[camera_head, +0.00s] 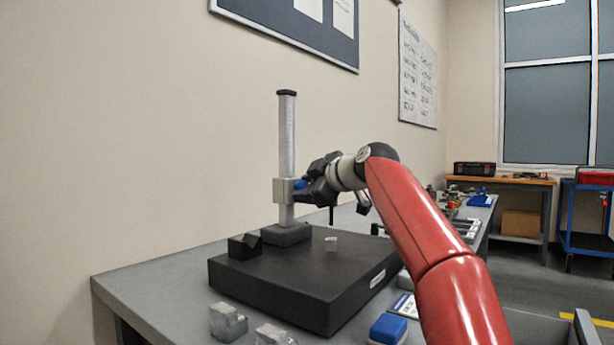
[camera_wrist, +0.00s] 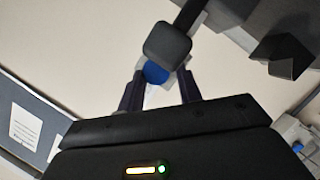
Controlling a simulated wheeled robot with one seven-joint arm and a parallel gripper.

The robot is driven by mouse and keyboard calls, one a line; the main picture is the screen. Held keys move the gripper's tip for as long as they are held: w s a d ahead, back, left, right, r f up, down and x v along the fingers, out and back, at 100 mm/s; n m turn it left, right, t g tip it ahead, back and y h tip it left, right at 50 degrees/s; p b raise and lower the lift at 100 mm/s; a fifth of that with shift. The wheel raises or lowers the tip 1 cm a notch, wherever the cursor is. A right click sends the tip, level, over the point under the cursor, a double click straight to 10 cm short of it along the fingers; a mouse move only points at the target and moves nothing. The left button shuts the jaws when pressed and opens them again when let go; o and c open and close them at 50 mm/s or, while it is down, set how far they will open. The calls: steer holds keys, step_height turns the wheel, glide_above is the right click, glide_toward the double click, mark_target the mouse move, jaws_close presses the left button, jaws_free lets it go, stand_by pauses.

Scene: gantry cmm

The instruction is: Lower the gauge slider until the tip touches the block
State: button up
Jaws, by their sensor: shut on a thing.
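The height gauge has a silver column (camera_head: 287,140) on a dark base (camera_head: 286,235). Its silver slider (camera_head: 281,190) sits low to mid-way up the column. My gripper (camera_head: 304,191) is shut on the slider's blue knob (camera_head: 300,184). In the wrist view the two fingers (camera_wrist: 160,88) stand on either side of the blue knob (camera_wrist: 156,73), and a dark square part partly hides it. A thin dark tip (camera_head: 331,216) hangs below my gripper. The small silver block (camera_head: 330,243) lies on the plate under it, with a visible gap between them.
The black granite plate (camera_head: 290,290) rests on a grey bench (camera_head: 150,284). A black angled block (camera_head: 244,245) stands left of the gauge base. Clear blocks (camera_head: 228,322) and a blue item (camera_head: 388,329) lie along the front. The wall is close behind.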

steer(key=shift+w+d+f+b, duration=0.15)
steer(key=shift+f+b, duration=0.4)
steer(key=shift+f, duration=0.3)
steer(key=shift+w+d+f+b, duration=0.15)
steer(key=shift+f+b, duration=0.35)
steer(key=shift+f, duration=0.35)
steer(key=o, duration=0.9)
steer(key=shift+d+f, duration=0.1)
steer(key=shift+c, duration=0.2)
steer(key=shift+s, duration=0.15)
steer(key=b+v, duration=0.2)
steer(key=v, duration=0.5)
steer(key=shift+s+d+r, duration=0.2)
steer(key=shift+s+r, duration=0.05)
steer(key=shift+s, duration=0.05)
